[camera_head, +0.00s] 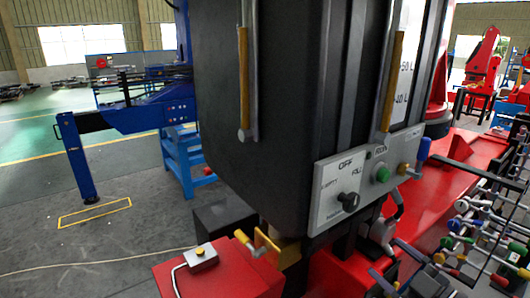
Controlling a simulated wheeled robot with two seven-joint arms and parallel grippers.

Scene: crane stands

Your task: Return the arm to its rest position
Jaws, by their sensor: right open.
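No arm of mine can be picked out clearly in the head view. My right gripper is hard to tell apart from the dark and grey fittings at the lower right, and I cannot make out its fingertips or anything held in it. My left gripper is not in view. A large dark tank (285,95) fills the middle of the view. Its grey control panel (330,210) has an OFF switch knob (348,198) and a green button (382,174).
A red base (440,195) and several coloured levers (470,245) crowd the right. A small grey box with a yellow button (201,256) sits on a red ledge at the bottom. A blue crane stand (140,110) stands behind at left.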

